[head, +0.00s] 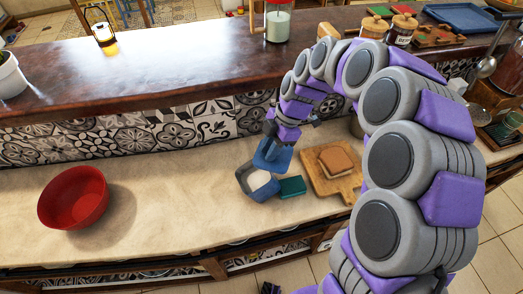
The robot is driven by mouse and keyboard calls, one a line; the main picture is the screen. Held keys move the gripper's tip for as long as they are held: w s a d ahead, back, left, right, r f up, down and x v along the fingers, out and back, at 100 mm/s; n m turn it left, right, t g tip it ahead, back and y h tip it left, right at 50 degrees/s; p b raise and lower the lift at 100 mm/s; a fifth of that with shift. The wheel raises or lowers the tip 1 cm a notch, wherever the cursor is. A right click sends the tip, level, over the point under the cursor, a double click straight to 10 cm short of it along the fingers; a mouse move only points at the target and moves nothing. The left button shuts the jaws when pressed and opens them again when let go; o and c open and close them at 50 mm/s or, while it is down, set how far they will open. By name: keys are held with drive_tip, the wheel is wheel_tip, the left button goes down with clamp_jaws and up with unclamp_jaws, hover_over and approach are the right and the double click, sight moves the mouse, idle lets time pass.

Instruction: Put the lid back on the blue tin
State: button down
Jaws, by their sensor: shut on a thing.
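My gripper (276,142) is above and slightly right of the tin, shut on a blue lid (272,157). The lid is tilted and overlaps the tin's far edge in the picture. I cannot tell whether lid and tin touch. The fingertips are small and partly hidden by the arm and the lid.
A teal block (292,187) lies right beside the tin. A wooden board (347,188) with bread-like slices (336,158) is farther right. A red bowl (74,198) stands at left, with clear counter between. A tiled wall and raised dark wooden ledge (170,67) rise behind.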

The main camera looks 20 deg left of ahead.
sight(262, 158)
drive_tip(key=shift+s+a+r+n+g+h, duration=0.15)
drive_tip(key=shift+s+a+n, duration=0.25)
drive_tip(key=shift+a+n, duration=0.15)
drive_tip(key=shift+s+a+r+n+g+h, duration=0.15)
drive_tip(key=shift+s+a+n, duration=0.25)
drive_tip(key=shift+n, duration=0.25)
drive_tip(key=shift+s+a+f, duration=0.1)
drive_tip(key=shift+a, duration=0.15)
drive_tip(key=shift+d+f, duration=0.25)
drive_tip(key=shift+f, duration=0.75)
drive_tip(key=shift+a+f+b, duration=0.15)
drive_tip(key=shift+f+b, duration=0.6)
drive_tip(key=shift+f, duration=1.1)
drive_tip(key=shift+s+f, duration=0.1)
drive_tip(key=shift+f, duration=0.15)
